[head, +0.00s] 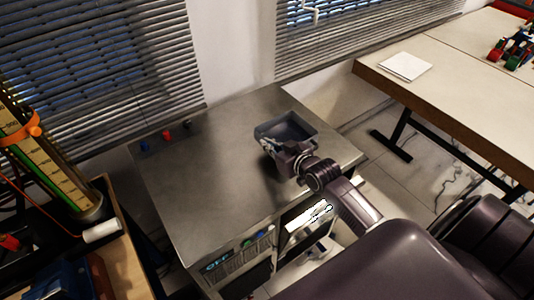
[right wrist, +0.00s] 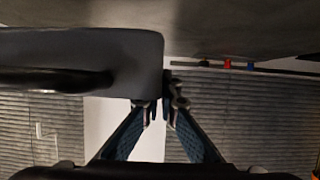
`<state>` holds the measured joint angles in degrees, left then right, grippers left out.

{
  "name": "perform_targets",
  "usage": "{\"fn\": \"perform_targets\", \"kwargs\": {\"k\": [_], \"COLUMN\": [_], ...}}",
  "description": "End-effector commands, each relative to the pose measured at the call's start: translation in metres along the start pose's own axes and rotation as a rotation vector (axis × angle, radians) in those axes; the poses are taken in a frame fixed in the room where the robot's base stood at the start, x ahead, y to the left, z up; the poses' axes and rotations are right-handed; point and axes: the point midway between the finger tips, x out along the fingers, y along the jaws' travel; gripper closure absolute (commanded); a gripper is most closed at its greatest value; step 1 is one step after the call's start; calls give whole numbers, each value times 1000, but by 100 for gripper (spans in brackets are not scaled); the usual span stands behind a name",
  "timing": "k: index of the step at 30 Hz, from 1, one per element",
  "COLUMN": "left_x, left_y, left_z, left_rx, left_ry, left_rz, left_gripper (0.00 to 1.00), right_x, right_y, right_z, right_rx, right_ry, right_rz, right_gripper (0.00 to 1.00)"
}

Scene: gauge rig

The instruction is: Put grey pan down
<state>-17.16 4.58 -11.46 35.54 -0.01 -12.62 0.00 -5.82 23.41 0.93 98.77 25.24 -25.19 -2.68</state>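The grey pan (head: 287,126), a rectangular open tub, is over the right part of the metal-topped bench (head: 195,190) in the head view. My right gripper (head: 272,148) is at its near-left edge, with the arm coming from the lower right. In the right wrist view the pan's grey wall (right wrist: 80,55) fills the upper left, and the fingers of the right gripper (right wrist: 157,108) come together at its corner. They look closed on the pan's edge, though the contact is partly hidden. I cannot tell whether the pan touches the bench top. My left gripper is not in view.
Small blue, red and black items (head: 167,135) stand along the bench's back left edge. The left and middle of the top are clear. A white table (head: 450,85) with papers (head: 405,66) stands at right. A yellow gauge column (head: 45,165) stands at left.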

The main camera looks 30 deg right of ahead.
Motion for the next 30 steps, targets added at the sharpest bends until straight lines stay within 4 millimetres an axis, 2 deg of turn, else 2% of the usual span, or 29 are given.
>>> {"fn": "perform_targets", "kwargs": {"k": [5, 13, 26, 30], "left_x": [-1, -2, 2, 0], "left_y": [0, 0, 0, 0], "left_z": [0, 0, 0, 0], "left_rx": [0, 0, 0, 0], "left_ry": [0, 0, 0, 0], "left_rz": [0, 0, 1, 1], "left_gripper": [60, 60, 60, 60], "right_x": [7, 19, 22, 22], "right_y": [0, -1, -1, -1], "right_z": [12, 43, 51, 51], "right_rx": [0, 0, 0, 1], "right_ry": [4, 3, 4, 1], "right_rz": [-1, -1, 0, -1], "right_gripper": [100, 100, 100, 84]}}
